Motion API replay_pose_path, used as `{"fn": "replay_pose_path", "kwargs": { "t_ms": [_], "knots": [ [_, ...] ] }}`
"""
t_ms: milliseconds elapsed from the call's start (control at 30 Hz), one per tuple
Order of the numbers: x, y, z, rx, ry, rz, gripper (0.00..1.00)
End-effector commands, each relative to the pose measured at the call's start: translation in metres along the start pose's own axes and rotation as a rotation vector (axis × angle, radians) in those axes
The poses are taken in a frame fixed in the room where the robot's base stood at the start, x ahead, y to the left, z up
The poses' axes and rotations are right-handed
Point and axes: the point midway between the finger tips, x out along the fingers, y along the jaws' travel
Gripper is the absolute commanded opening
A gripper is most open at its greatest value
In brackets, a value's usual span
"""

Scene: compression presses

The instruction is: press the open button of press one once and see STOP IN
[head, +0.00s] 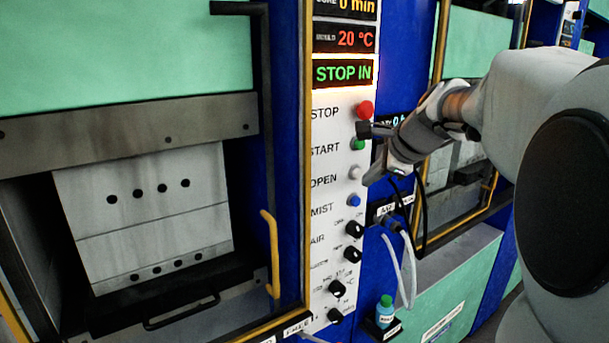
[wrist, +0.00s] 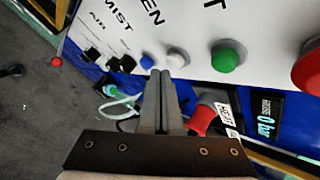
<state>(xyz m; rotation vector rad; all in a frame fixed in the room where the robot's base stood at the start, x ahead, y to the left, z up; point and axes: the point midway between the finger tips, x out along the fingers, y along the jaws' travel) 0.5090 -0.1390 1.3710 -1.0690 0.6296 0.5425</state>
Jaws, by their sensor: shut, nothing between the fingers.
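The control panel (head: 325,215) of the press has a white OPEN button (head: 354,172), between the green START button (head: 358,144) and the blue MIST button (head: 354,200). Its display (head: 343,73) reads STOP IN in green. My gripper (head: 372,178) is shut and empty, just right of the OPEN button. In the wrist view my fingertips (wrist: 160,73) appear just below and between the white button (wrist: 176,57) and the blue button (wrist: 147,62). I cannot tell whether they touch the panel. The red STOP button (head: 365,109) sits above.
The press opening on the left shows a pale plate with dark holes (head: 148,215) and a yellow handle (head: 270,252) beside it. Black knobs (head: 354,228) line the lower panel. A small bottle (head: 385,312) stands below, near pale hoses (head: 408,270). Another press stands at right.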

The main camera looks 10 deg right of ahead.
Motion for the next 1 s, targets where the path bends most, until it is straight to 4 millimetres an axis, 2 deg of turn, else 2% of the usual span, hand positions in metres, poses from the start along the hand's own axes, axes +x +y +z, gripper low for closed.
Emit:
{"fn": "replay_pose_path", "kwargs": {
  "t_ms": [533,1000],
  "knots": [
    [-0.007,0.006,-0.006,0.000,0.001,0.000,0.00],
    [-0.037,0.028,-0.028,0.000,0.001,0.000,0.00]
  ]
}}
